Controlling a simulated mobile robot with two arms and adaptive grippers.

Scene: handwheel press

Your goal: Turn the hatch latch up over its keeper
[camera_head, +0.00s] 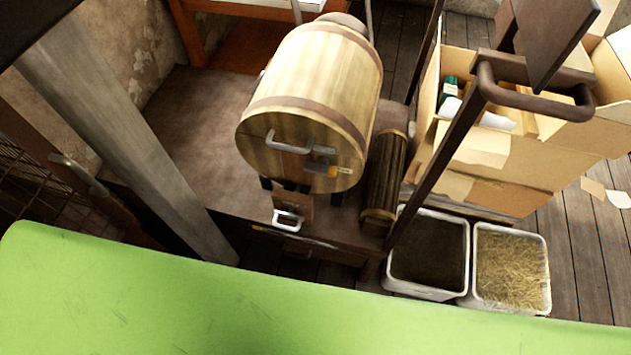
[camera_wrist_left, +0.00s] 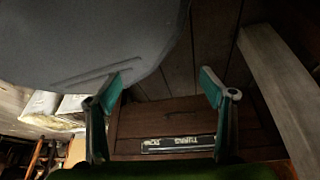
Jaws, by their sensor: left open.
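A wooden barrel (camera_head: 318,75) lies on its side in the head view, its round end facing me. A grey pull handle (camera_head: 287,144) is on that end. Right of it is a small latch with an orange-yellow part (camera_head: 322,169), lying roughly sideways. A dark metal piece (camera_head: 323,151), perhaps its keeper, sits just above; the fine detail is too small to tell. My left gripper (camera_wrist_left: 162,88) shows only in the left wrist view, its teal-padded fingers wide apart and empty. Neither the barrel nor the latch can be made out there. My right gripper is not seen.
A wooden bench (camera_head: 200,125) carries the barrel, with a dark slatted roller (camera_head: 385,178) at right. A grey post (camera_head: 120,130) stands left. Bins of soil (camera_head: 428,250) and straw (camera_head: 510,270) and a cardboard box (camera_head: 490,165) are right. A lettered plate (camera_wrist_left: 180,143) lies beyond my left fingers.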

